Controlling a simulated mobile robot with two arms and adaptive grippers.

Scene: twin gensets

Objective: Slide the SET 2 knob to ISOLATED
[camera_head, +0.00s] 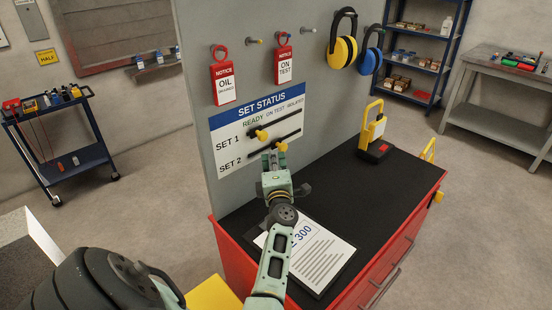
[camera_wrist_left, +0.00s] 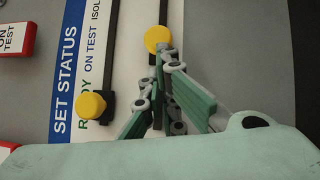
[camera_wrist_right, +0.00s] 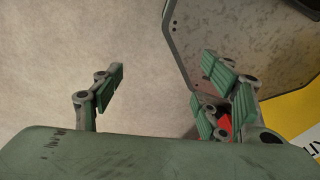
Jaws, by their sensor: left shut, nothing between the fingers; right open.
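The SET STATUS board (camera_head: 258,125) stands upright on a grey panel, with two slots under READY, ON TEST and ISOLATED. The yellow SET 2 knob (camera_head: 282,146) is on the lower slot, around its middle; the left wrist view also shows it (camera_wrist_left: 157,38). The yellow SET 1 knob (camera_wrist_left: 92,105) sits near READY. My left gripper (camera_head: 272,156) is shut and empty. Its fingertips (camera_wrist_left: 165,52) are right at the SET 2 knob, on its READY side; I cannot tell whether they touch. My right gripper (camera_wrist_right: 165,92) is open and empty, away from the board.
A red cabinet with a black top (camera_head: 335,185) stands below the board, bearing a printed sheet (camera_head: 312,250) and a yellow padlock-like item (camera_head: 372,132). Red notice tags (camera_head: 222,82) and yellow ear defenders (camera_head: 342,50) hang above. Grey floor lies open around a blue cart (camera_head: 65,150).

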